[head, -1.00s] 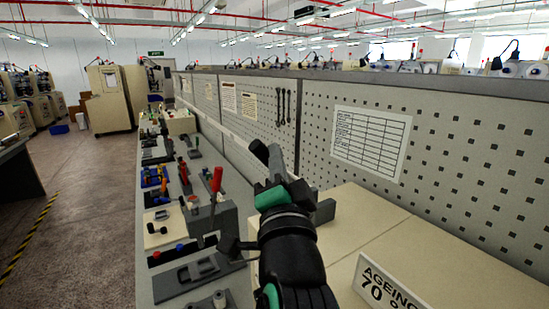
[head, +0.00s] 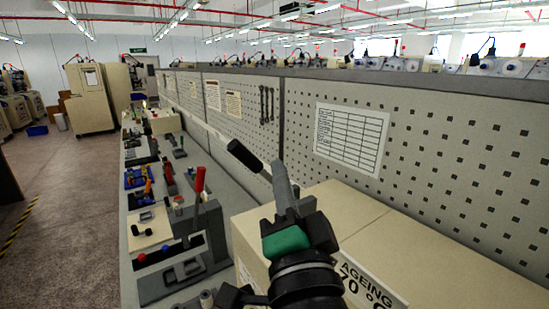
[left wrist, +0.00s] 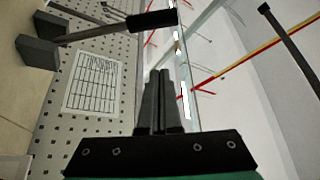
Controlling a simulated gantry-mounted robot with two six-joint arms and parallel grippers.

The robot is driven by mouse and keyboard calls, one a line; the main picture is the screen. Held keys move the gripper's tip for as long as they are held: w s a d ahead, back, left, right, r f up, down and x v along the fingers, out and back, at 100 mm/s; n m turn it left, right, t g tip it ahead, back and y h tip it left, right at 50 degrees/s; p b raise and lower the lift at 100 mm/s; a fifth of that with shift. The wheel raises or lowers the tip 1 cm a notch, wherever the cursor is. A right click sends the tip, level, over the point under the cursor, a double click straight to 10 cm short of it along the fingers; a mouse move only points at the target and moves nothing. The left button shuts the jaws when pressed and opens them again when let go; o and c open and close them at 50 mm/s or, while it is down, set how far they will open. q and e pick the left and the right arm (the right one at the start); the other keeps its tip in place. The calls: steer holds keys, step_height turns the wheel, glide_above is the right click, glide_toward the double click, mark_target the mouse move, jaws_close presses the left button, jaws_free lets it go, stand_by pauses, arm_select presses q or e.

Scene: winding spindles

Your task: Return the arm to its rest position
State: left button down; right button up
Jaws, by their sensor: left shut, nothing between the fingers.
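My left gripper (head: 280,168) rises from the bottom of the head view on a black wrist with a teal band. Its grey fingers are shut together and empty. In the left wrist view the two dark fingers (left wrist: 160,75) lie side by side, pointing up the picture. A lever with a black handle (head: 245,156) shows just left of the fingertips in the head view; its lower part is hidden behind the gripper. The left wrist view shows a black handle (left wrist: 150,22) on a rod from grey blocks (left wrist: 38,52), apart from the fingers. My right gripper is not in view.
A beige box (head: 345,212) with an "AGEING 70°C" sign (head: 368,284) stands beside and behind the wrist. A pegboard (head: 450,150) with a printed chart (head: 350,138) runs behind. The bench left holds several fixtures and a red-handled lever (head: 200,180). The left aisle floor is open.

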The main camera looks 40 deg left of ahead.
arm_select(q)
steer(key=shift+v, duration=0.75)
